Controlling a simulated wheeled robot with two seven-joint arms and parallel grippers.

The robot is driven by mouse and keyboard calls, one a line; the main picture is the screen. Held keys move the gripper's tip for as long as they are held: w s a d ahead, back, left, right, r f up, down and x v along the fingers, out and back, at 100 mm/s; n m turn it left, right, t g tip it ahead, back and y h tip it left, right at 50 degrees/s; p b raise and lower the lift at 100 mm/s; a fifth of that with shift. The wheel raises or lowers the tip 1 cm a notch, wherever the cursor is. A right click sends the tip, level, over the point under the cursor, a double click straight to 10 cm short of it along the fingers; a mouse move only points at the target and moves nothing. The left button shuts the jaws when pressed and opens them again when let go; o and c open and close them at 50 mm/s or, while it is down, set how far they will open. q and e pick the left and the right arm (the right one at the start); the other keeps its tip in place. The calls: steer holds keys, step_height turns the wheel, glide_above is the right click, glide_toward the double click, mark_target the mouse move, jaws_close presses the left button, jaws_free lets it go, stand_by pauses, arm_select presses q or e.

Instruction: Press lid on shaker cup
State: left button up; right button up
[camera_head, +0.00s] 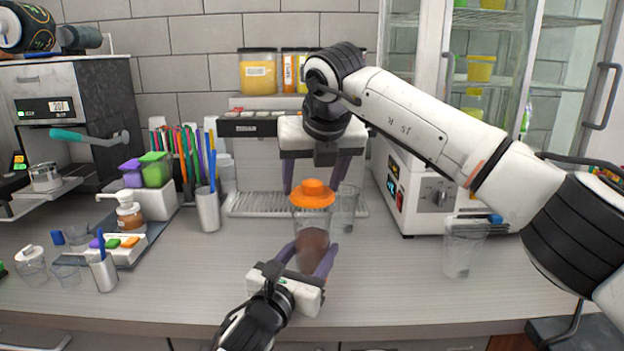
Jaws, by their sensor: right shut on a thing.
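The clear shaker cup (312,228) stands upright at the counter's middle, with brown contents in its lower part. The orange lid (313,191) sits on its rim; whether it is fully seated I cannot tell. My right gripper (316,183) points down from above, its purple fingers on either side of the lid, shut on it. My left gripper (312,256) reaches in from the front, low down, with its purple fingers on both sides of the cup, shut on it. The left fingers hide part of the cup's lower sides.
Behind the cup is a machine with a drip grate (262,204). A clear glass (346,205) stands close behind it. A white sealer machine (425,198) and a clear pitcher (461,252) are at right. A straw holder (207,210) and a tray of small items are at left.

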steer(key=shift+f, duration=0.9)
steer(key=shift+f, duration=0.6)
steer(key=o, duration=1.1)
steer(key=v, duration=1.2)
